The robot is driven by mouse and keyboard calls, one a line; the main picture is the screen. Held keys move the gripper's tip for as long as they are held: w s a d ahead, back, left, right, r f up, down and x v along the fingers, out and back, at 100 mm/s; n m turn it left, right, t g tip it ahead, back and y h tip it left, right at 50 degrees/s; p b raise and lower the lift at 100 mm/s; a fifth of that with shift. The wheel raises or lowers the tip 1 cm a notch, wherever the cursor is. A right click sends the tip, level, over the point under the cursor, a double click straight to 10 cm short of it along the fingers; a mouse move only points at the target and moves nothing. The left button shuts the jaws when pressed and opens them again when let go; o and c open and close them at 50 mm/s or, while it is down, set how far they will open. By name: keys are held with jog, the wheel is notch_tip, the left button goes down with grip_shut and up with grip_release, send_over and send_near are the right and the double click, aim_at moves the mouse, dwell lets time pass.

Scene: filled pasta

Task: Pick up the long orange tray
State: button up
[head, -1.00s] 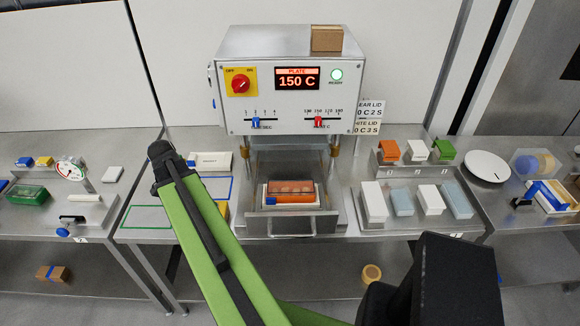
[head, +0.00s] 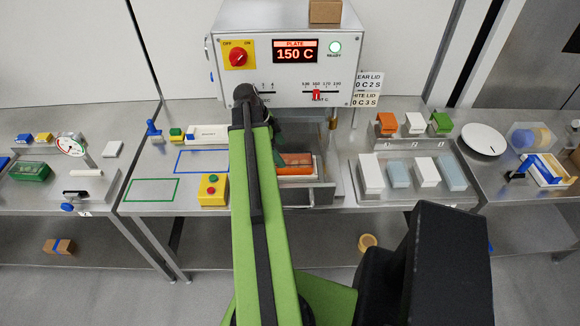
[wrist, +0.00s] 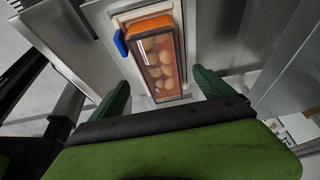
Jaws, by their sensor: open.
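The long orange tray (head: 295,171) sits in the pulled-out metal drawer (head: 322,196) of the sealing machine, partly hidden behind my arm in the head view. In the wrist view the tray (wrist: 156,60) shows an orange end, a clear top and several round pale pieces inside. It lies in a pale frame with a blue tab (wrist: 120,43) at its left. My gripper (wrist: 160,77) is open and empty, its two green fingers apart on either side of the tray's near end. I cannot tell their height above it. In the head view my arm mostly hides the gripper.
The machine body (head: 285,60) stands right behind the drawer, and the drawer walls lie close around the tray. A yellow button box (head: 213,190) is left of the drawer. A metal tray of white and blue boxes (head: 415,195) is at its right.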

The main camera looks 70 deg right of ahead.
aim_at(287, 159)
jog(key=shift+s+f, duration=0.1)
jog(key=shift+f, duration=0.05)
jog(key=b+x, duration=0.4)
jog(key=x, duration=0.1)
jog(key=shift+d+f+b, duration=0.15)
jog(key=shift+b, duration=0.2)
jog(key=shift+s+r, duration=0.1)
jog(key=shift+r, duration=0.1)
jog(key=shift+c, duration=0.3)
jog(key=c, duration=1.8)
